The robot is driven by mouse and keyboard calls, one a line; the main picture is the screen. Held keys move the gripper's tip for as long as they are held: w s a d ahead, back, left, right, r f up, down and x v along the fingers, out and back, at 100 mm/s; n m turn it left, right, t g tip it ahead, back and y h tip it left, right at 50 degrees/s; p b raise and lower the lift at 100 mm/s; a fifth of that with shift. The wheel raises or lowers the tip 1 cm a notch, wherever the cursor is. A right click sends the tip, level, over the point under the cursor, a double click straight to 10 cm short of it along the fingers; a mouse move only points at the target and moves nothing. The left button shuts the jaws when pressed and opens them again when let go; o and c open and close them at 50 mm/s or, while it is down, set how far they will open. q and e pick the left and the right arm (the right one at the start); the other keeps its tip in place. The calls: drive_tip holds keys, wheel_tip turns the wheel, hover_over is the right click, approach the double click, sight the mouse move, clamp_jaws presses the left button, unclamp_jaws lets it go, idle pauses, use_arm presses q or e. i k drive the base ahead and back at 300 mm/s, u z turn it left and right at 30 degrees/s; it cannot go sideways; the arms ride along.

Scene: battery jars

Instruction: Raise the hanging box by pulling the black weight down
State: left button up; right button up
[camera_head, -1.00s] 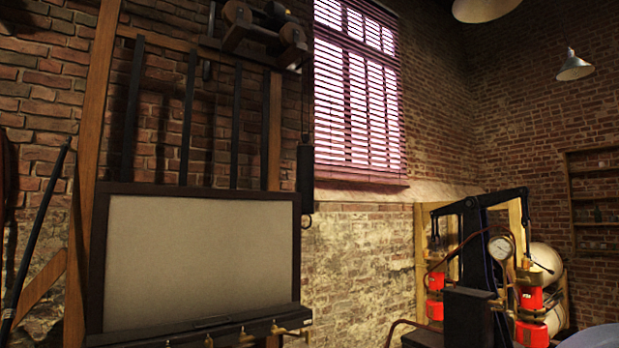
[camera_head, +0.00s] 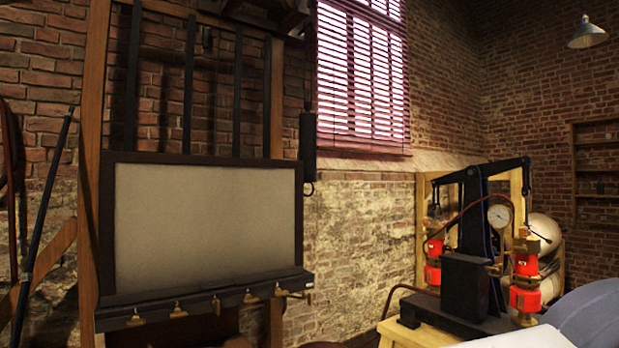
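The hanging box (camera_head: 203,215) is a wide, dark-framed case with a cream front, left of centre. It is in front of dark vertical bars and a wooden frame. A dark ledge with several brass hooks runs along its bottom edge. Neither of my grippers is in view, and nothing is seen touching the weight or the box.
A black pump-like machine (camera_head: 477,220) with a gauge and red cylinders stands on a wooden bench (camera_head: 425,335) at the right. A rounded blue-grey shape (camera_head: 592,312) fills the lower right corner. A dark pole (camera_head: 42,235) leans at the left. Brick wall shows between weight and machine.

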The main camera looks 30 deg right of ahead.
sight(308, 120)
drive_tip(key=u, duration=0.05)
drive_tip(key=k, duration=0.45)
drive_tip(key=z, duration=0.95)
drive_tip(key=i, duration=0.75)
drive_tip(key=z, duration=0.9)
drive_tip(key=i, duration=1.75)
drive_tip(key=u, duration=0.45)
